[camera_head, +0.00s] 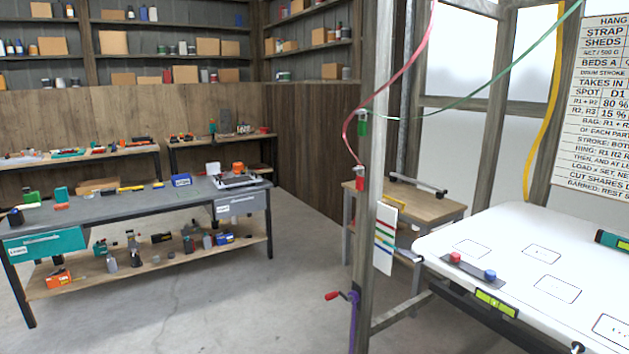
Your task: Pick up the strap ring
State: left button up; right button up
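I cannot make out a strap ring with certainty. A yellow strap (547,115) hangs in a curve at the right, beside the sign. A pink line (421,52) and a thin green line (500,86) run down to the wooden post (376,120). A green fitting (363,124) and a red fitting (360,178) sit on that post. A purple strap or cord (354,325) runs low on the post beside a red crank handle (332,296). Neither of my grippers shows in the head view.
A white panel (500,225) with outlined spots fills the lower right, with a red and a blue knob on a dark strip (472,270). A printed sign (600,110) hangs behind it. A grey workbench (130,212) stands left. The concrete floor (230,300) between is clear.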

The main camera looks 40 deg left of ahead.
aim_at(360, 180)
jog(key=u, duration=1.25)
jog(key=i+j, duration=0.15)
jog(key=i, duration=0.6)
jog(key=i+j, duration=0.15)
jog(key=i, duration=0.6)
